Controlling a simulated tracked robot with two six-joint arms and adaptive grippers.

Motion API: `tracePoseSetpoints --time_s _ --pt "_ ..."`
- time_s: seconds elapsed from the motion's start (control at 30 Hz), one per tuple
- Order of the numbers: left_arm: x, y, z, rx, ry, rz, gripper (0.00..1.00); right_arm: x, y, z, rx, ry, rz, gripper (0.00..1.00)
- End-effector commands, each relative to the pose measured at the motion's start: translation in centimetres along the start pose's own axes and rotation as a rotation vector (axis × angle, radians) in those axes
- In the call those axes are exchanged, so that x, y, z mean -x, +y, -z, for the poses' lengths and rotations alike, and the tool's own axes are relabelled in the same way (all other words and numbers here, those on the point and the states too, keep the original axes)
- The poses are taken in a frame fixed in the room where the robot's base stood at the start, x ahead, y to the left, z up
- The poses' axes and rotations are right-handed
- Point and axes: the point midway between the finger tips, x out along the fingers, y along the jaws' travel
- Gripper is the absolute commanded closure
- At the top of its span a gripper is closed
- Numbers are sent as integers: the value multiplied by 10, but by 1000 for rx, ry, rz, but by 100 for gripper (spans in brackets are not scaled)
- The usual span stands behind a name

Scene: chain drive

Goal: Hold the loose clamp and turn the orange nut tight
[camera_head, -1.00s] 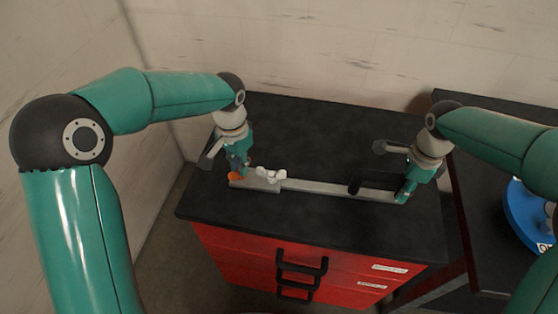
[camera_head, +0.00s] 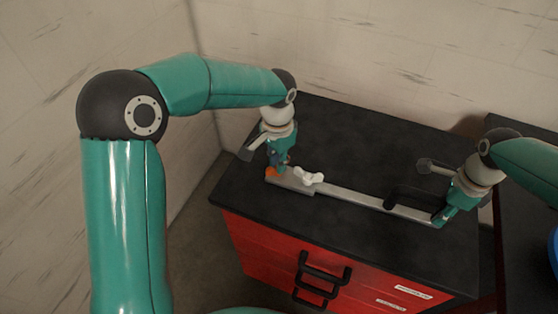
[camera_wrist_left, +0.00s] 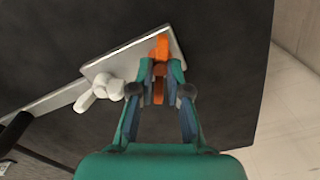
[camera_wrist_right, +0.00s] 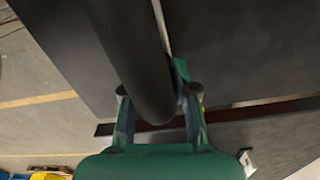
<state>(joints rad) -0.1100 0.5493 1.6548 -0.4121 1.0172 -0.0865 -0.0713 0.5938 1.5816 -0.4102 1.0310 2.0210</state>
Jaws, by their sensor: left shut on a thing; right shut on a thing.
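The clamp is a long grey bar (camera_head: 355,199) lying on the black bench top, with a flat plate at its left end that also shows in the left wrist view (camera_wrist_left: 110,66). A white wing nut (camera_head: 308,177) sits on the plate. The orange nut (camera_head: 271,171) is at the plate's far left end; it also shows in the left wrist view (camera_wrist_left: 161,46). My left gripper (camera_wrist_left: 160,72) points down and is shut on the orange nut, whose orange shows between its fingers. My right gripper (camera_head: 440,219) is shut on the clamp's right end; the exact contact is partly hidden.
A black handle (camera_head: 405,196) rises beside the bar's right end, close to my right gripper; it looms in the right wrist view (camera_wrist_right: 133,55). The bench (camera_head: 350,135) is clear behind the bar. Red drawers (camera_head: 262,255) are below. Another dark table stands at the right.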

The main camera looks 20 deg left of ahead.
Motion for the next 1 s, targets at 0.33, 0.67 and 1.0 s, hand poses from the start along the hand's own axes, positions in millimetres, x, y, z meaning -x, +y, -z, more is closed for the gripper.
tracePoseSetpoints --time_s 0.33,0.67,1.0 --pt "1 0 0 0 1 1 100 0 0 0 0 1 0 100" --pt "0 0 0 0 0 0 59 0 0 0 -1 -1 0 100" --pt "16 -1 1 0 3 2 59 0 0 0 -1 -1 0 100"
